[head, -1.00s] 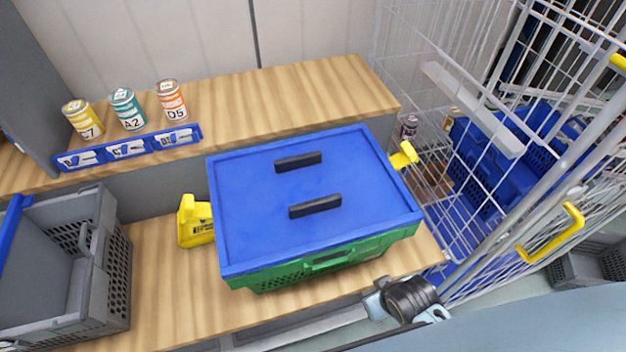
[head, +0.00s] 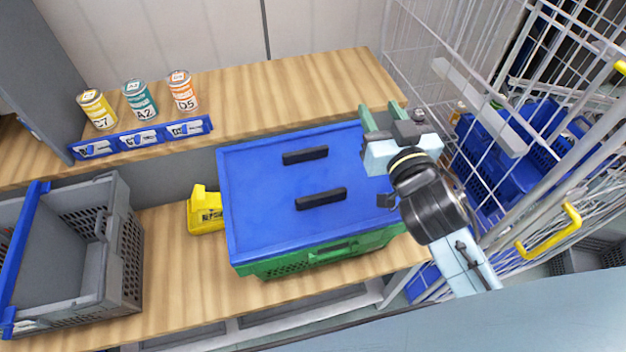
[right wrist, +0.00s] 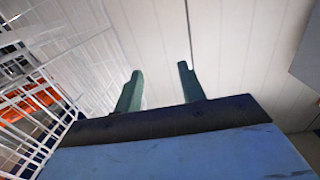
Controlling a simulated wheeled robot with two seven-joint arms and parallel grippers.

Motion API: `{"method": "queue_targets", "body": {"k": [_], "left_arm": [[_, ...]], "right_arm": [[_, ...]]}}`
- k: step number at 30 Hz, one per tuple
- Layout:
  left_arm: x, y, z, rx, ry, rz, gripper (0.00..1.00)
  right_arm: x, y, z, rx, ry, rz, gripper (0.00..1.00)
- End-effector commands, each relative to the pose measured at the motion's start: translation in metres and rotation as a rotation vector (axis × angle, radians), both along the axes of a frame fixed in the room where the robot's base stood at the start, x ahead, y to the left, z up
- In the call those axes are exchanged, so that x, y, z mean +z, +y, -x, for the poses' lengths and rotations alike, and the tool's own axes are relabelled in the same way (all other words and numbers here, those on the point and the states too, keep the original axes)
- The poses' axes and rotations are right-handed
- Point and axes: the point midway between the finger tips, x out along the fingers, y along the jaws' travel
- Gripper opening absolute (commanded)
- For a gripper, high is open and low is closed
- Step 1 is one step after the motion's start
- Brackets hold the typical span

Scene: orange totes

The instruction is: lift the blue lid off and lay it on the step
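The blue lid (head: 265,195) lies flat on a green crate (head: 320,252) on the wooden bench. Two black handles stand on the lid, a far one (head: 305,155) and a near one (head: 321,198). The step (head: 290,88) is the raised wooden shelf behind the crate. My right gripper (head: 382,116) is above the lid's right far corner, with its fingers pointing toward the back. Its two green fingers are apart and empty, as the right wrist view (right wrist: 160,88) also shows. It hides the lid's right side. My left gripper is not in view.
Several cans, such as the orange one (head: 183,91), stand behind a blue label rail (head: 145,138) on the step's left. The step's middle and right are clear. A grey tote (head: 75,260) and a yellow object (head: 205,210) are left of the crate. A wire cage (head: 470,70) stands right.

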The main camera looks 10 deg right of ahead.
Motion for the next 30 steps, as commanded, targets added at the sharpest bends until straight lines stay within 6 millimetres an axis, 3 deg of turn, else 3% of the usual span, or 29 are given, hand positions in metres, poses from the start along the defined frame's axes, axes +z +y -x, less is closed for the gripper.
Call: {"method": "queue_targets", "body": {"k": [1,3,6,9,11,15,20,24,30], "left_arm": [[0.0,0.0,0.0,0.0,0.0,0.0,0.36],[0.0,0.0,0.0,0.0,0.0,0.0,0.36],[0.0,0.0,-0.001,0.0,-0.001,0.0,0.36],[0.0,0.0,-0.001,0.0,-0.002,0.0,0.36],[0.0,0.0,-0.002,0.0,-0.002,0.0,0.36],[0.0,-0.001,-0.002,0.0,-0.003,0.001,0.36],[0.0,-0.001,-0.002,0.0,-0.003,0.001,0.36],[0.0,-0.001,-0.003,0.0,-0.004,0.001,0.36],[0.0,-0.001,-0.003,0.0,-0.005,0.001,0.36]], "right_arm": [[0.03,0.013,-0.01,0.063,-0.136,0.001,0.4],[0.067,0.035,-0.015,0.179,-0.31,0.003,0.4],[0.107,0.073,-0.011,0.391,-0.504,0.026,0.4],[0.128,0.113,0.003,0.643,-0.625,0.081,0.4],[0.131,0.136,0.013,0.805,-0.658,0.128,0.4],[0.11,0.177,0.035,1.178,-0.599,0.285,0.4],[0.055,0.186,0.045,1.51,-0.295,0.516,0.4],[0.004,0.155,0.037,1.628,0.121,0.718,0.4],[-0.031,0.089,0.02,1.545,0.653,0.889,0.4]]}}
